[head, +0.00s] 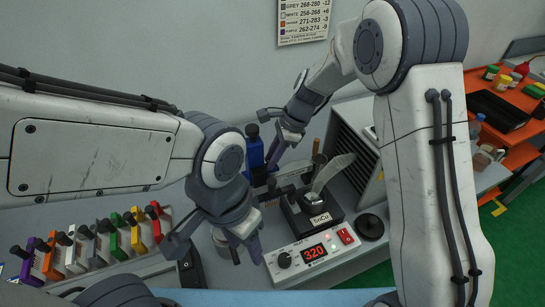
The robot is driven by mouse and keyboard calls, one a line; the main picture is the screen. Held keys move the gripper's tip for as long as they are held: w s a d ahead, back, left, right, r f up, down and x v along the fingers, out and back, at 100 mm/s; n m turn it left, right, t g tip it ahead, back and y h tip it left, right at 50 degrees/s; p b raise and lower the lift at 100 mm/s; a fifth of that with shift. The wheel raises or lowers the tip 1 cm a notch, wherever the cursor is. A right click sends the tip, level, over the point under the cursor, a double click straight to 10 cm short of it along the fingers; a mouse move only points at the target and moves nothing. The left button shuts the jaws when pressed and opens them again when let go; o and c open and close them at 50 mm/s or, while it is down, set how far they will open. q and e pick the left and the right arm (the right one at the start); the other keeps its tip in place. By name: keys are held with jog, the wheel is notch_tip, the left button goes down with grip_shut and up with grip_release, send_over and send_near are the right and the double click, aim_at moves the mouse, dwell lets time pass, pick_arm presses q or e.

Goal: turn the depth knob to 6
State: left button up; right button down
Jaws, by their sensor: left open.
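A black round knob (284,260) sits on the sloped front panel of the grey machine, left of a red display (314,252) reading 320. Its label and pointer are too small to read, so I cannot tell whether it is the depth knob. A small grey cylindrical part (221,238) with a dark piece beside it shows between my left gripper's fingers. My left gripper (216,250) is open, pointing down, just left of the panel; contact cannot be told.
A black pot (318,218) labelled SnCu stands on the machine; a red switch (346,236) is right of the display. A row of colored blocks with black knobs (98,240) stands at left. An orange shelf (517,128) holds jars at right. A chart (303,20) hangs on the wall.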

jog(key=shift+w+r+n+g+p, duration=0.15)
jog(key=shift+n+g+p, duration=0.35)
jog(key=shift+n+p, duration=0.7)
jog(key=shift+n+g+h+p, duration=0.4)
jog(key=shift+n+g+p, duration=0.25)
jog(key=shift+n, duration=1.05)
jog(key=c, duration=0.8)
grip_release()
jog(key=shift+o, duration=0.2)
jog(key=shift+w+d+r, duration=0.15)
jog(key=shift+w+r, duration=0.05)
jog(key=shift+r, duration=0.1)
jog(key=b+v, duration=0.1)
jog(key=v, duration=0.8)
jog(key=shift+r+b, duration=0.3)
jog(key=shift+b, duration=0.05)
